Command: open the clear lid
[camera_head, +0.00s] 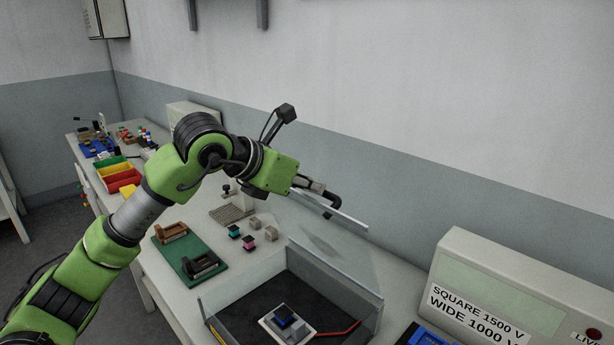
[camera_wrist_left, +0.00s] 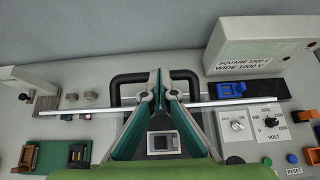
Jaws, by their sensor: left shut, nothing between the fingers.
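The clear lid (camera_head: 335,248) is a see-through panel with a pale strip along its top edge; it stands raised and tilted at the back of the dark-floored box (camera_head: 255,318). The strip also crosses the left wrist view (camera_wrist_left: 85,111). A black bar handle (camera_head: 334,202) sits at that edge and also shows in the left wrist view (camera_wrist_left: 128,77). My left gripper (camera_head: 322,192) is shut and empty at the handle, its fingertips (camera_wrist_left: 158,82) close to the bar; whether they touch it I cannot tell. My right gripper is out of view.
In the box lies a white block with a blue top (camera_head: 287,322). A green board (camera_head: 187,255) and small blocks (camera_head: 249,243) lie left of the box. A grey instrument (camera_head: 490,275) stands at the right. Colored bins (camera_head: 122,178) stand farther along the bench.

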